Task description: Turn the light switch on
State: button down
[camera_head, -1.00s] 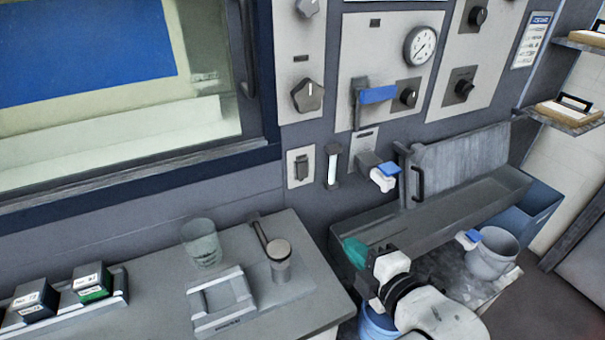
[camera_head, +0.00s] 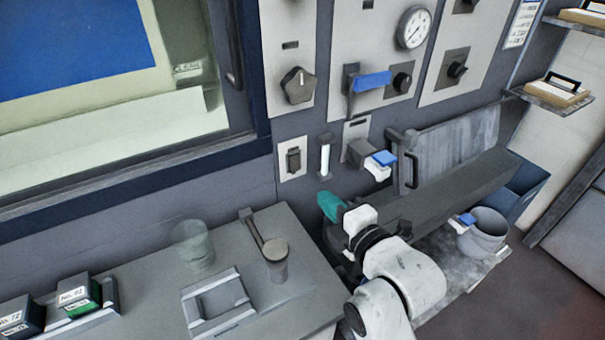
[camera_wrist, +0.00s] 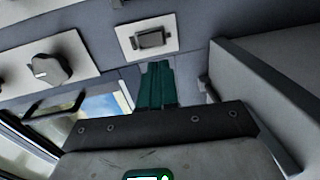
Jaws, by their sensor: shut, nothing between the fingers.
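The light switch (camera_head: 293,160) is a dark rocker on a small pale plate on the grey wall, right of the window's lower corner. In the wrist view the switch (camera_wrist: 151,39) appears turned on its side, just beyond my fingertips. I cannot tell which way the rocker is tipped. My gripper (camera_head: 328,204), with teal fingers, is to the right of the switch and below it in the head view. In the wrist view my gripper (camera_wrist: 157,68) has its fingers together with nothing between them. A gap seems to separate the fingertips from the plate.
A white vertical tube (camera_head: 325,158) is mounted right of the switch. A knob (camera_head: 298,86) and a blue-handled lever (camera_head: 371,81) are above. A grey trough (camera_head: 440,200) stands right of my gripper.

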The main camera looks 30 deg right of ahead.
aim_at(296, 171)
jog(key=w, duration=0.3)
jog(key=w+p, duration=0.1)
jog(key=w, duration=0.2)
jog(key=w+f, duration=0.1)
jog(key=w, duration=0.2)
jog(key=shift+w, duration=0.35)
jog(key=shift+w+f, duration=0.1)
jog(key=shift+w, duration=0.2)
jog(key=shift+w+f, duration=0.15)
jog(key=shift+w, duration=0.05)
